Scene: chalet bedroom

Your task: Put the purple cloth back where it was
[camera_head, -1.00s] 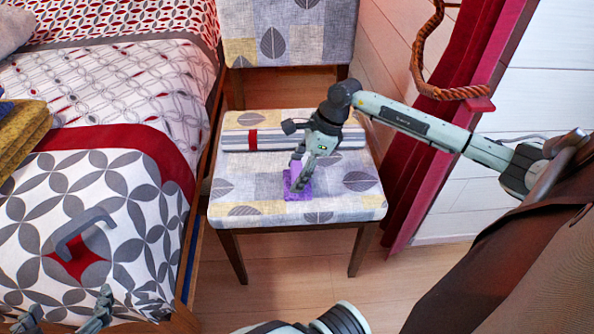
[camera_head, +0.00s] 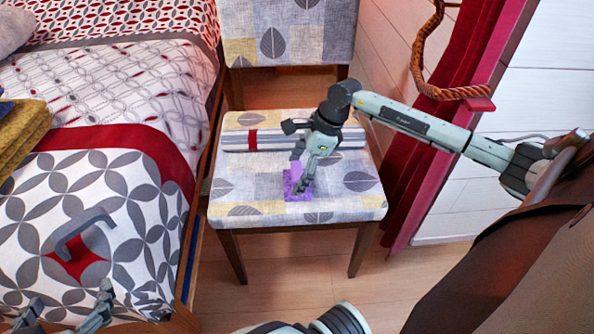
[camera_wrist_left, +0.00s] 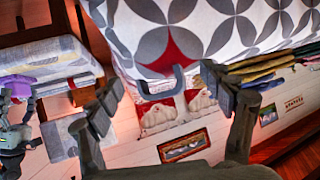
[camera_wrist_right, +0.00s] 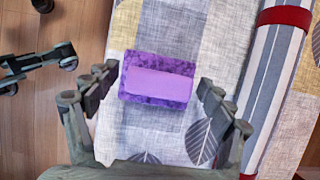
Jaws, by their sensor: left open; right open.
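In the right wrist view the cloth (camera_wrist_right: 160,60) is a folded rectangle with a paler, smooth middle. My right gripper (camera_head: 302,187) is over it with the fingers apart. In the right wrist view the gripper (camera_wrist_right: 160,90) has one finger on each side of the cloth's near end and nothing between them but view of the seat and cloth. My left gripper (camera_head: 68,302) is open and empty by the bed's near corner, also open in the left wrist view (camera_wrist_left: 163,88).
A striped roll with a red band (camera_head: 237,141) lies across the back of the seat. The bed (camera_head: 130,200) stands left of the chair, with a grey handle-shaped object (camera_head: 72,232) and folded yellow cloths (camera_head: 22,140) on it. A red curtain (camera_head: 420,150) hangs at the right.

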